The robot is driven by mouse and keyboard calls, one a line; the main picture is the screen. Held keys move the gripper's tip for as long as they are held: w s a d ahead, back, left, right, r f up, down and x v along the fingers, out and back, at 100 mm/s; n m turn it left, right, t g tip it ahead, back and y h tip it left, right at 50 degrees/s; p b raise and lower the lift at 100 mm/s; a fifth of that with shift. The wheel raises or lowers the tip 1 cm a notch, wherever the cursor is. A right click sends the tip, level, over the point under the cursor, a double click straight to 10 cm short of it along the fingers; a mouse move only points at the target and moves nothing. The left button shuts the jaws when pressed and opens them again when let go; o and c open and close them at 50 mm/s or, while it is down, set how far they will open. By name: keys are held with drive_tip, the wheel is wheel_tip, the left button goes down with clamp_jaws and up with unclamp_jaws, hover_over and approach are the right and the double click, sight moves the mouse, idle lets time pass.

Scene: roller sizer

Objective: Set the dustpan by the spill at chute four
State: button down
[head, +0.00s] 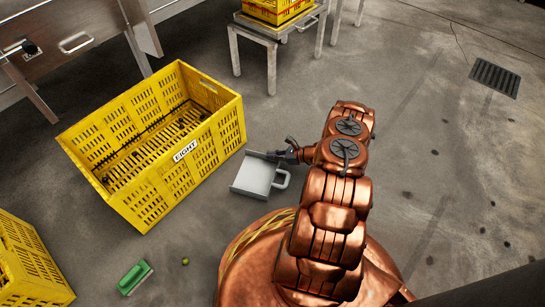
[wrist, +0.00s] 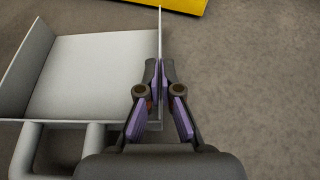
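The grey dustpan (head: 252,176) is in front of the yellow crate marked EIGHT, its looped handle pointing right. It fills the left of the wrist view (wrist: 95,75). My gripper (head: 276,154) reaches its far right corner. In the wrist view my gripper (wrist: 160,78) has its fingers close together, one on each side of the dustpan's thin side wall, pinching it. I cannot tell whether the pan rests on the floor or hangs just above it. No chute marked four and no clear spill shows.
The EIGHT crate (head: 119,175) stands close left of the dustpan. Another yellow crate (head: 28,268), a green brush-like object (head: 134,277) and a small green ball (head: 185,261) are at lower left. A metal stand (head: 271,60) is behind. Open floor with a drain grate (head: 495,78) lies right.

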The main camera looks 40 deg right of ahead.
drive_tip(key=shift+f, duration=0.1)
drive_tip(key=c, duration=1.3)
unclamp_jaws()
